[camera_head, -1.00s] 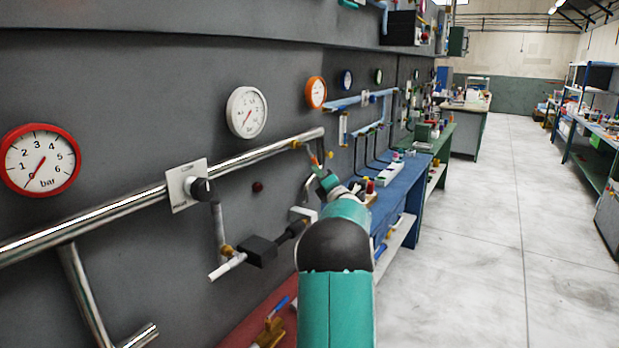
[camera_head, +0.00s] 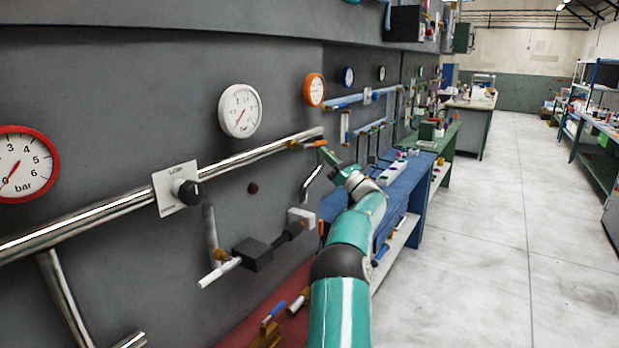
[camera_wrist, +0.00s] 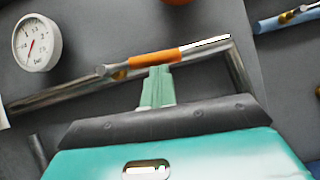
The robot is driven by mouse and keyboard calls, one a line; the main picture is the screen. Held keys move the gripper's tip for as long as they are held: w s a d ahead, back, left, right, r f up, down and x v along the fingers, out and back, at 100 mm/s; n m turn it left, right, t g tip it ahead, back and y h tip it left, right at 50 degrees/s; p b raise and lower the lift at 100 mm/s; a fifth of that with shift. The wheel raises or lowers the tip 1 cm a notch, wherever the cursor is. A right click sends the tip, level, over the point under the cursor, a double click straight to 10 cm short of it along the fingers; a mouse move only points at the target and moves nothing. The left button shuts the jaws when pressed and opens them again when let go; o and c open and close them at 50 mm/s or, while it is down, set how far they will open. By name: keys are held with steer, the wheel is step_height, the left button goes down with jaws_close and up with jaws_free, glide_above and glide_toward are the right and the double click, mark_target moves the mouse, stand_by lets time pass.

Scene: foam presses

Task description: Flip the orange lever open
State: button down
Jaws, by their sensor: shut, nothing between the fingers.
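The orange lever (camera_wrist: 155,57) lies nearly along the metal pipe (camera_wrist: 70,97) in the wrist view. A brass valve part (camera_wrist: 119,74) is at its left end. In the head view the lever (camera_head: 314,144) is small, close to the pipe's far end. My gripper (camera_wrist: 159,71) is shut and empty. Its tips are right at the lever's lower edge in the wrist view; I cannot tell whether they touch it. In the head view my gripper (camera_head: 323,152) is just below and right of the lever. The tips partly cover the area behind them.
The grey wall holds a white gauge (camera_head: 240,111), a red gauge (camera_head: 24,164) and an orange gauge (camera_head: 315,89). A black knob (camera_head: 187,192) and a black valve body (camera_head: 253,254) stick out nearer me. A blue bench (camera_head: 405,187) stands below; the floor at right is clear.

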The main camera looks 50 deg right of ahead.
steer(key=shift+r, duration=0.55)
stand_by(0.4)
